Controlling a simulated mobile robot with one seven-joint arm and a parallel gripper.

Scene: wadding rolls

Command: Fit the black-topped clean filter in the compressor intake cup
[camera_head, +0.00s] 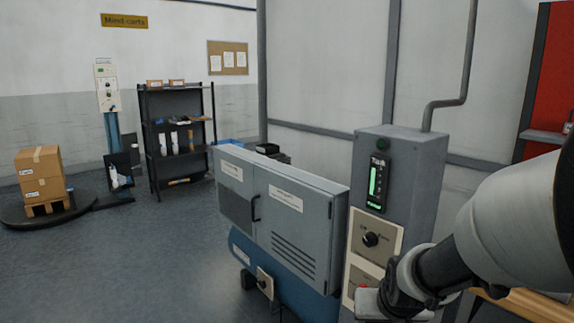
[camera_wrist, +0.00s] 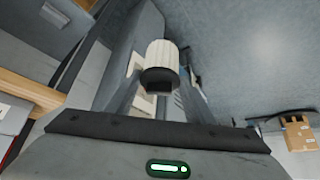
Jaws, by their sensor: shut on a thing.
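The clean filter (camera_wrist: 162,56) shows in the wrist view as a white pleated cylinder with a black end (camera_wrist: 160,80) facing the camera. My gripper (camera_wrist: 159,72) is shut on it, with one finger on either side. In the head view my arm comes in from the right and its wrist end is low in front of the control box; the fingers and filter cannot be made out there. The compressor (camera_head: 290,215) is a grey louvred cabinet over a blue tank (camera_head: 270,270). I cannot make out the intake cup in either view.
A grey control box (camera_head: 400,165) with a green-lit gauge and a knob stands right of the cabinet. A black shelf (camera_head: 178,140) and cartons (camera_head: 40,172) on a pallet are at the back left. The floor (camera_head: 140,260) at the left is clear.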

